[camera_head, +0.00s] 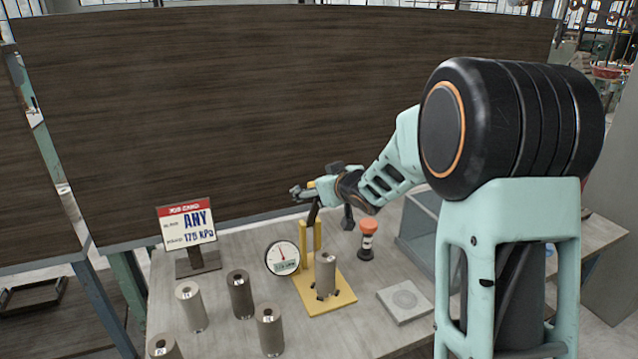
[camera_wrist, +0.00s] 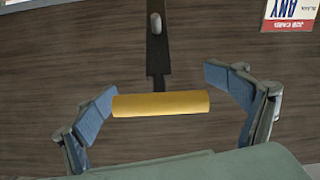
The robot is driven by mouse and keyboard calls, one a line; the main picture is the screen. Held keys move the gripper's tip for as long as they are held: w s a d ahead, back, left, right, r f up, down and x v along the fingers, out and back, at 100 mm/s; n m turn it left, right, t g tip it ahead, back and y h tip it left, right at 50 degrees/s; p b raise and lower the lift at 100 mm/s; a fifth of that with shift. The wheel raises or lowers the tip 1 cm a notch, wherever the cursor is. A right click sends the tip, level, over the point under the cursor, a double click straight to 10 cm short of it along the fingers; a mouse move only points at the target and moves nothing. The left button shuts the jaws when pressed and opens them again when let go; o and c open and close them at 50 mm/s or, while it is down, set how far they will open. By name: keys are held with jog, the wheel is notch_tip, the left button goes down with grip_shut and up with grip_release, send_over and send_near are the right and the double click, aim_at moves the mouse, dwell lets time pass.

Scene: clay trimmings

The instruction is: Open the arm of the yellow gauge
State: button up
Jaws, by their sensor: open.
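The yellow gauge stands on the table in the head view, with a yellow base plate (camera_head: 341,298), a yellow post (camera_head: 305,238) and a round white dial (camera_head: 283,258) at its left. A grey metal cylinder (camera_head: 325,272) stands upright on the base. The gauge's dark arm (camera_head: 312,214) rises steeply above the post. In the wrist view the dark arm (camera_wrist: 157,50) ends in a yellow handle bar (camera_wrist: 160,104). My gripper (camera_head: 303,192) is at the top of the arm. In the wrist view its open blue-padded fingers (camera_wrist: 163,92) are either side of the bar; contact is unclear.
Several metal cylinders (camera_head: 240,294) stand at the front left. A job card (camera_head: 187,226) stands behind them. A red-topped black object (camera_head: 367,239) and a grey square block (camera_head: 405,300) are right of the gauge. A grey bin (camera_head: 418,237) stands farther right. A dark wooden panel rises behind.

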jog(key=shift+r, duration=0.1)
jog(key=v, duration=1.2)
jog(key=shift+c, duration=0.3)
